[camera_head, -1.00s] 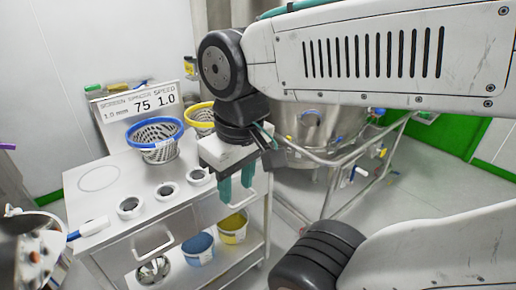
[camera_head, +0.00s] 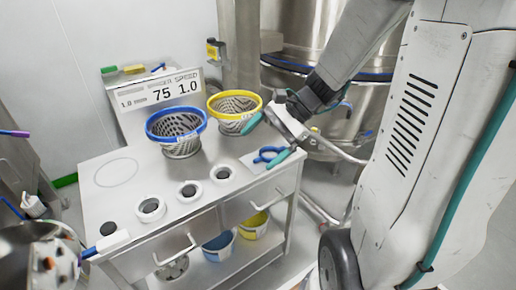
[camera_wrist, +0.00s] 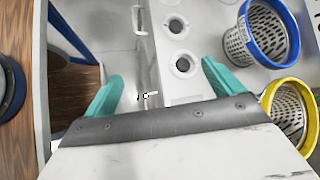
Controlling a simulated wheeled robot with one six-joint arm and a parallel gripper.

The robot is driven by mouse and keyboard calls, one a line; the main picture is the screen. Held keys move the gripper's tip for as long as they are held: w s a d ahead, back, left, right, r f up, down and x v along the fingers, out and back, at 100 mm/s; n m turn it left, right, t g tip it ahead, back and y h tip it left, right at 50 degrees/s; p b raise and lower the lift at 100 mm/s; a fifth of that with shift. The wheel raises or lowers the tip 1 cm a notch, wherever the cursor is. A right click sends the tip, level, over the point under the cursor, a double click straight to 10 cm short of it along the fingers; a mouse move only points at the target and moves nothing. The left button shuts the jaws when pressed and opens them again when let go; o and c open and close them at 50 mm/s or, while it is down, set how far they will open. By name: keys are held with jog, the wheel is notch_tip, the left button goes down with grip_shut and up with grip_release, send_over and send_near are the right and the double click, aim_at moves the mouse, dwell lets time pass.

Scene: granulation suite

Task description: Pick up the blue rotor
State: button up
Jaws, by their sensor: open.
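The blue rotor (camera_head: 270,155) lies on the right end of the steel cart top in the head view, close beside the lower finger of my gripper. My gripper (camera_head: 266,139) is open, with its two teal fingers spread and nothing between them. It hangs tilted above the cart's right end, so the rotor is partly covered by a finger. In the wrist view my gripper (camera_wrist: 163,87) spans the cart's front edge, and I cannot make out the rotor there.
A blue-rimmed basket (camera_head: 178,130) and a yellow-rimmed basket (camera_head: 236,110) stand at the back of the cart top (camera_head: 120,205). Several white rings (camera_head: 190,190) lie along its front. A sign (camera_head: 160,92) stands behind. A steel vessel with rails (camera_head: 345,110) is to the right.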

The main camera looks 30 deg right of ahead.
jog(key=w+d+f+m+t, duration=0.3)
jog(key=w+d+f+m, duration=0.15)
jog(key=d+m, duration=0.2)
jog(key=m+t+h, duration=0.1)
jog(key=m+t, duration=0.3)
jog(key=m, duration=0.3)
send_near(275, 152)
jog(key=a, duration=0.1)
jog(key=a+r, duration=0.1)
jog(key=a, duration=0.1)
jog(key=shift+w+a+r+n, duration=0.1)
jog(key=shift+w+r+n, duration=0.05)
jog(key=shift+r+n, duration=0.15)
jog(key=x, duration=0.7)
jog(key=shift+f, duration=0.3)
jog(key=c, duration=1.2)
